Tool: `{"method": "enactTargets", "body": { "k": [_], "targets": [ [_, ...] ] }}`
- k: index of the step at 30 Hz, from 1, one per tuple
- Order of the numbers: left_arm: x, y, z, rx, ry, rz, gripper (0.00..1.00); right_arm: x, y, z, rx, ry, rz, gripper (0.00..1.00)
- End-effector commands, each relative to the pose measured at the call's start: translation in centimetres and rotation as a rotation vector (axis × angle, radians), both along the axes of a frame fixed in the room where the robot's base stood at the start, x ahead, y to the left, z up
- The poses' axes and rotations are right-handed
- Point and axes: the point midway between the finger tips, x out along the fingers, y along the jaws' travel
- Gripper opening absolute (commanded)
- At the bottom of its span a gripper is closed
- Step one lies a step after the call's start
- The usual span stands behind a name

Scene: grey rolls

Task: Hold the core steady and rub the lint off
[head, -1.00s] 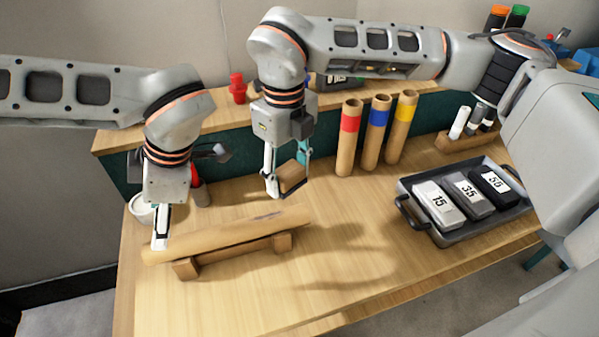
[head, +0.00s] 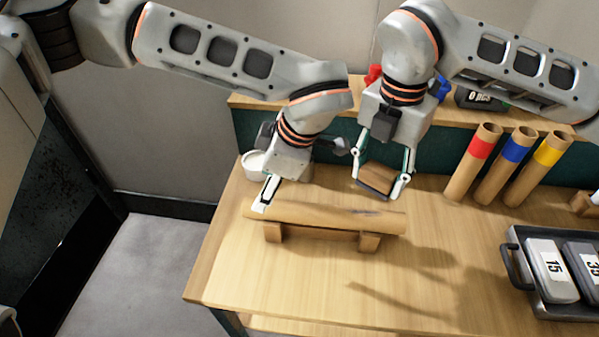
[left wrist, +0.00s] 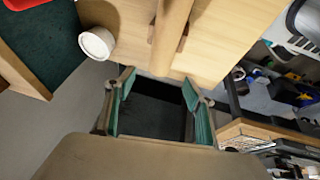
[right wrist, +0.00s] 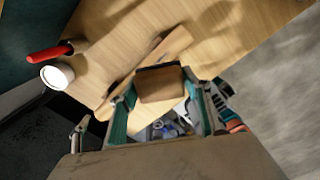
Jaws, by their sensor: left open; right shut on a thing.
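The core (head: 310,215) is a brown cardboard tube lying level on a low wooden cradle (head: 368,242). A dark grey patch, likely the lint (head: 364,212), shows on its top toward the right end. My left gripper (head: 262,204) is open at the core's left end; in the left wrist view the core (left wrist: 168,40) points in between the spread fingers (left wrist: 157,82). I cannot tell whether they touch it. My right gripper (head: 382,190) is shut on a wooden block with a dark underside (head: 377,178), held above and behind the core's right half.
A white cup (head: 254,164) stands behind the core's left end. Three tubes with red, blue and yellow bands (head: 472,163) stand at the back right. A dark tray (head: 515,262) with labelled weights is at the right. The table front is clear.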

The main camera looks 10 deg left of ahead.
Motion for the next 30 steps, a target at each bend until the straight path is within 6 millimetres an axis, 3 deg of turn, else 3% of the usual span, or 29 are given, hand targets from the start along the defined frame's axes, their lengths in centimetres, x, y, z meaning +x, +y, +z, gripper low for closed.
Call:
{"method": "enactTargets", "body": {
  "k": [9,15,30],
  "targets": [
    [0.6,2.2,-5.3,0.001,0.004,0.003,0.54,0.0,0.0,0.0,0.000,0.000,0.002,0.23],
    [0.9,3.2,-7.7,0.000,0.003,0.001,0.54,0.0,0.0,0.0,0.000,0.000,0.002,0.23],
    [1.1,3.7,-8.8,0.000,0.001,0.000,0.51,0.0,0.0,0.0,0.000,0.000,0.002,0.23]
  ]
}}
